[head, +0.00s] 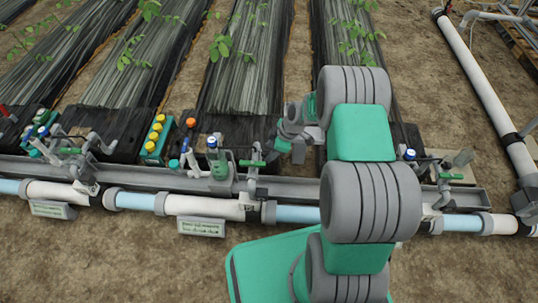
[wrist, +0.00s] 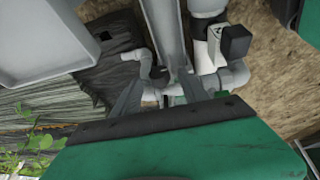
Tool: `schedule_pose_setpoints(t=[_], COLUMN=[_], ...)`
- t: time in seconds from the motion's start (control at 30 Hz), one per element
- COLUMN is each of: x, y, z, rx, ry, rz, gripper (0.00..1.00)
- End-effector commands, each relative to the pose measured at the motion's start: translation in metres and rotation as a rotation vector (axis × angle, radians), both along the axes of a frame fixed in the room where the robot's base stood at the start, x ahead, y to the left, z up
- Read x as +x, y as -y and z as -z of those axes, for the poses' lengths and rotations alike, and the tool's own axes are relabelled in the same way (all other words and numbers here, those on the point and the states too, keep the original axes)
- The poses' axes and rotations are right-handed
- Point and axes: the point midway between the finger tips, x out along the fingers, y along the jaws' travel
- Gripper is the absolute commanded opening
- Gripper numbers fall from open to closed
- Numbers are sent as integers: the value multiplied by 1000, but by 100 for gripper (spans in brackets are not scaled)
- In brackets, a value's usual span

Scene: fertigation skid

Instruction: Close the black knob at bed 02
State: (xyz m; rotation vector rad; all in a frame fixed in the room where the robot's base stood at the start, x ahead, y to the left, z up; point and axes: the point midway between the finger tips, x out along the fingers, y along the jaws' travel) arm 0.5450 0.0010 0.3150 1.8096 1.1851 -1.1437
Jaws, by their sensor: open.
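My gripper (wrist: 164,93) is open in the wrist view, its two grey fingers spread on either side of a light pipe fitting (wrist: 152,95) with a bit of green on it. I cannot tell whether the fingers touch the fitting. A black block-shaped part (wrist: 235,42) sits on a white block beside the rail, right of the fingers. I cannot tell if it is the black knob of bed 02. In the head view my arm covers the valves at the middle right, and no black knob shows clearly there. My fingertips are hidden in that view.
A grey rail (head: 110,177) and a white and blue pipe (head: 205,203) run across the front of the beds. Green-handled valves (head: 253,163) stand along the rail. Bare soil (head: 130,265) lies in front.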

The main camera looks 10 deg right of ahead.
Motion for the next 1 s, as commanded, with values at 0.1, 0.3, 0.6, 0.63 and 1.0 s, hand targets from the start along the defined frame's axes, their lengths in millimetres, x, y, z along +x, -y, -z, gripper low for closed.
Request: schedule_pose_setpoints(t=[0.1, 0.3, 0.6, 0.63, 1.0], x=[4, 5, 5, 5, 5], y=[-6, -7, -7, -7, -7], z=[17, 19, 19, 19, 19], rx=[0, 0, 0, 0, -1], ry=[0, 1, 1, 1, 1], rz=[-1, 2, 1, 1, 2], gripper=[51, 51, 36, 33, 3])
